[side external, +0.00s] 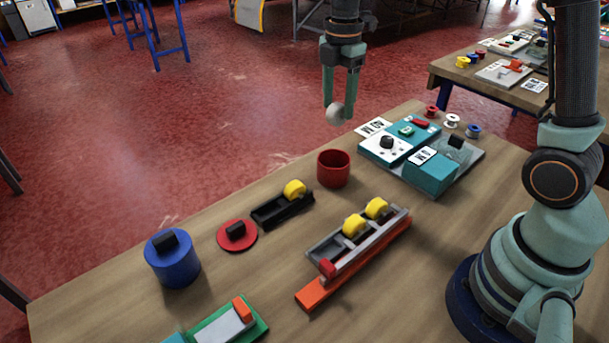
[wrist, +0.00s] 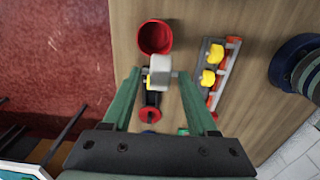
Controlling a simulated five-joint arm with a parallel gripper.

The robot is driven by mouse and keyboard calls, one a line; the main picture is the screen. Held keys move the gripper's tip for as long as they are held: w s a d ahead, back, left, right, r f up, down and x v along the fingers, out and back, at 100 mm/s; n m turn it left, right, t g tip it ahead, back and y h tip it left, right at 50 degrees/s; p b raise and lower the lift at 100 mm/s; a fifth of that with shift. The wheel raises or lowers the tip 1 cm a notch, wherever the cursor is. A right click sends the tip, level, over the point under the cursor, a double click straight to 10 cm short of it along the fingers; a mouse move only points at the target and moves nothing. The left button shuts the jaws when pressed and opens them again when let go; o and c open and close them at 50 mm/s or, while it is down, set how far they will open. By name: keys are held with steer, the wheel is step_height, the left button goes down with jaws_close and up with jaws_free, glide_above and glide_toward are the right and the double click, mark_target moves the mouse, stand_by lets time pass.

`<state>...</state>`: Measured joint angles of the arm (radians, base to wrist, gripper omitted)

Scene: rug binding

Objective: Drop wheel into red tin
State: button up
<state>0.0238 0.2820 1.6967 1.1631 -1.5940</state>
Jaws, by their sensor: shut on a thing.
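The red tin (side external: 333,170) stands upright and open on the wooden table; it also shows at the top of the wrist view (wrist: 155,36). My gripper (side external: 339,106) is shut on a pale grey wheel (side external: 335,114), which looks round from the side and blocky in the wrist view (wrist: 159,70). The wheel hangs in the air, well above the tabletop and apart from the tin. In the wrist view the wheel lies just below the tin's mouth and overlaps its lower edge. The inside of the tin looks empty, though part of its floor is hidden in the side view.
A black holder with a yellow roll (side external: 294,188), a red lid (side external: 237,235) and a blue tin (side external: 172,262) stand left of the red tin. A grey rack (side external: 345,250) with two yellow rolls lies in front. A teal-and-white machine (side external: 430,168) stands to the right.

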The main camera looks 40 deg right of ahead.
mark_target(342, 121)
steer(key=shift+w+d+f, duration=0.2)
steer(key=shift+d+f, duration=0.35)
steer(key=shift+f, duration=0.65)
steer(key=shift+w+d+f, duration=0.25)
steer(key=shift+d+f, duration=0.3)
steer(key=shift+f, duration=0.6)
steer(key=shift+w+d+f, duration=0.2)
steer(key=shift+d+f, duration=0.35)
steer(key=shift+f, duration=0.65)
steer(key=o, duration=1.4)
steer(key=shift+o, duration=0.2)
steer(key=shift+r, duration=0.1)
step_height(342, 121, up, 12)
